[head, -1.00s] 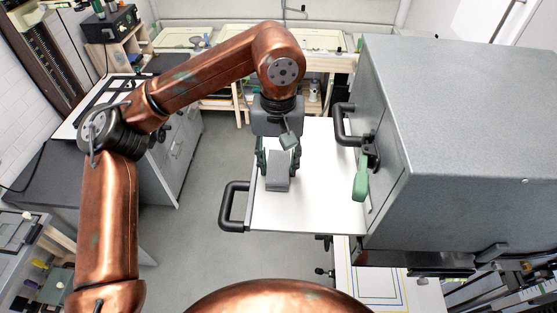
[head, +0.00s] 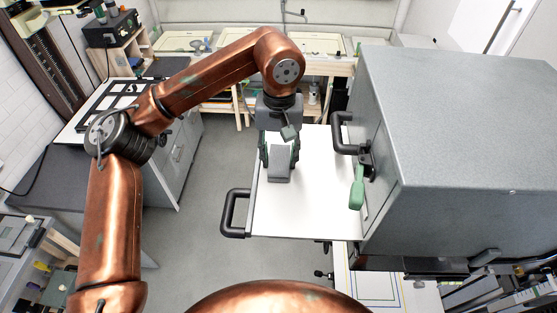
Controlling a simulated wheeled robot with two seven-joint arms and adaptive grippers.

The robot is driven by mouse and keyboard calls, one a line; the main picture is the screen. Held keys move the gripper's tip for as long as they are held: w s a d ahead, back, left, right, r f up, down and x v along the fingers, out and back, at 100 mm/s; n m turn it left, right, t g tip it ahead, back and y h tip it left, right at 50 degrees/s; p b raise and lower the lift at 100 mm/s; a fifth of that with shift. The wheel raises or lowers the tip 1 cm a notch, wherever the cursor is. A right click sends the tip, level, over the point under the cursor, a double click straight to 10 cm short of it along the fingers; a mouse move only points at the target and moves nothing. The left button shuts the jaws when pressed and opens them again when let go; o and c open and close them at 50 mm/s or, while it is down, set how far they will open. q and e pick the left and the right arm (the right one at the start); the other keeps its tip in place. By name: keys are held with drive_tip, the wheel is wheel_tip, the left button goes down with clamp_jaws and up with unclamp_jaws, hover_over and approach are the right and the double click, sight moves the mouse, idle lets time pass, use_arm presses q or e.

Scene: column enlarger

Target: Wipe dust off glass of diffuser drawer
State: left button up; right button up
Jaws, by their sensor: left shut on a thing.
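The diffuser drawer (head: 305,215) is pulled out of the left side of the big grey housing (head: 460,130). Its white glass panel lies flat, with a black handle (head: 230,213) at its left end. My left gripper (head: 279,158) points down over the far left part of the panel. It is shut on a grey block-like wiper (head: 279,166), which is over the glass; I cannot tell whether it touches. No dust can be made out at this size. My right gripper is not in view.
A second black handle (head: 339,133) and a green-handled lever (head: 357,187) stand on the housing's side, close to the panel's right edge. A dark-topped cabinet (head: 165,165) is at the left. Open floor (head: 205,190) lies between.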

sight(281, 141)
use_arm(q)
drive_tip(key=shift+w, duration=0.3)
drive_tip(key=shift+w, duration=0.1)
drive_tip(key=shift+w+p, duration=0.55)
drive_tip(key=shift+w, duration=1.85)
wheel_tip(281, 141, up, 7)
